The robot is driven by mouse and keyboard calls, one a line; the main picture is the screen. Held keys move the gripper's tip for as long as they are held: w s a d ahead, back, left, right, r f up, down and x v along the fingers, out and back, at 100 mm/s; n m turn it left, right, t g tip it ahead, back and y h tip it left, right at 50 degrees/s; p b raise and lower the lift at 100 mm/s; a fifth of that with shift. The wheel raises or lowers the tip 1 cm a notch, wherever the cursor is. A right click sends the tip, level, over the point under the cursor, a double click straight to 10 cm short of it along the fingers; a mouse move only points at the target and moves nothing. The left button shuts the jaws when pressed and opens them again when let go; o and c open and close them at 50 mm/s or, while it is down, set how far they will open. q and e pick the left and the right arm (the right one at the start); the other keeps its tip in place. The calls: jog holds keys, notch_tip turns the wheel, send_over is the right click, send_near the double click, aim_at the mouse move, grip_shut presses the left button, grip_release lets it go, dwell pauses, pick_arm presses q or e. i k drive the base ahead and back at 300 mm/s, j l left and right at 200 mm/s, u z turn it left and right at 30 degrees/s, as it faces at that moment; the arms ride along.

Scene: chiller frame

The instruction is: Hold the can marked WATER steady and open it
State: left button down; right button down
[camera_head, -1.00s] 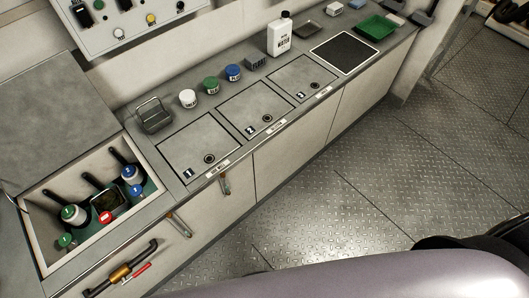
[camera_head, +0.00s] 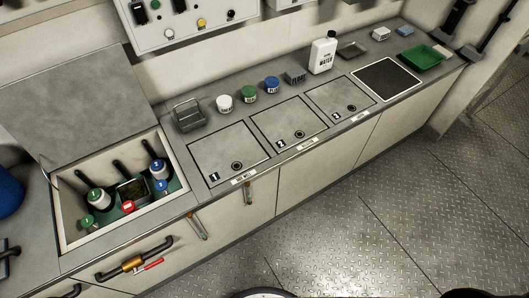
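The can marked WATER (camera_head: 323,56) is a white, upright, jug-like container with dark lettering. It stands towards the back of the grey counter, right of the middle of the head view. A dark cap (camera_head: 331,34) sits on its top, so it looks closed. Neither of my grippers is in view, and nothing touches the can.
White (camera_head: 224,104), green (camera_head: 249,94) and blue (camera_head: 272,85) jars and a wire basket (camera_head: 188,115) stand left of the can. An open bin (camera_head: 70,238) holds several containers. Numbered lids lie in front.

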aim_at(323, 51)
jog(key=i+l+u, duration=0.1)
jog(key=l+u, duration=0.15)
jog(key=u, duration=0.15)
jog(key=i+l+u, duration=0.1)
jog(key=l+u, duration=0.15)
jog(key=u, duration=0.2)
jog(key=l+u, duration=0.25)
jog(key=u, duration=0.15)
